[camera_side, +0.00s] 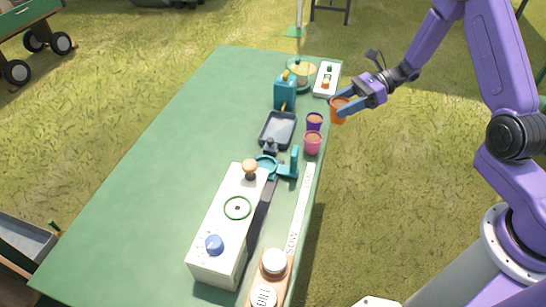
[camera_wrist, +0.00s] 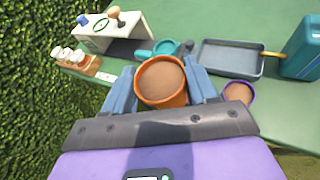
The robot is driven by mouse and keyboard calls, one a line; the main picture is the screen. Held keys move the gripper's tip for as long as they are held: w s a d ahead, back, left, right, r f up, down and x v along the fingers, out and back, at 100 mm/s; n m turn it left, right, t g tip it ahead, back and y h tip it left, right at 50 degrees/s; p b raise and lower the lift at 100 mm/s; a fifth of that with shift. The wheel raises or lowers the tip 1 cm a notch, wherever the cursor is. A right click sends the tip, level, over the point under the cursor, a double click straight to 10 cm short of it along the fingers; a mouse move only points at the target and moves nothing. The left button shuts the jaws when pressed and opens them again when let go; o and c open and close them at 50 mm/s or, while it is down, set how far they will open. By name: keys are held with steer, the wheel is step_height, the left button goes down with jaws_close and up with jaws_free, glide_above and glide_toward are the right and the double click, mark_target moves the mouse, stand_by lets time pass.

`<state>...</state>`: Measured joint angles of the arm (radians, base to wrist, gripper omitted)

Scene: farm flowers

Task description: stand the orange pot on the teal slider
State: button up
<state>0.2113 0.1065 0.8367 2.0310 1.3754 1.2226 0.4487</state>
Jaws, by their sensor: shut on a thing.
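The orange pot (camera_side: 338,112), filled with brown soil, is between the fingers of my gripper (camera_side: 350,107), which is shut on it. In the side view it is held upright just off the table's right edge. The wrist view shows the pot (camera_wrist: 162,82) between the two blue fingers. The teal slider (camera_side: 288,168) is beside the cream machine, with a round ring and an upright handle. In the wrist view the teal slider (camera_wrist: 166,47) lies beyond the pot, partly hidden by it. My gripper is apart from the slider.
Purple pot (camera_side: 314,121) and pink pot (camera_side: 313,143) stand near the right edge. A grey tray (camera_side: 263,140), teal can (camera_side: 285,92) and cream machine (camera_side: 220,225) with knobs are on the green table (camera_side: 140,170). Its left half is clear.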

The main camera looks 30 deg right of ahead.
steer(key=s+a+r+n+g, duration=0.1)
steer(key=s+a+n+g, duration=0.25)
steer(key=a, duration=0.35)
steer(key=s+a+r+n+g, duration=0.1)
steer(key=s+a+n+g, duration=0.3)
steer(key=a, duration=0.3)
steer(key=m, duration=0.1)
glide_above(266, 166)
steer(key=f, duration=0.9)
steer(key=shift+s+f, duration=0.3)
steer(key=shift+f, duration=0.1)
steer(key=shift+w+f, duration=0.2)
steer(key=shift+f, duration=0.05)
steer(key=shift+w+f, duration=0.1)
steer(key=shift+f, duration=1.5)
steer(key=shift+f, duration=0.1)
steer(key=o, duration=0.8)
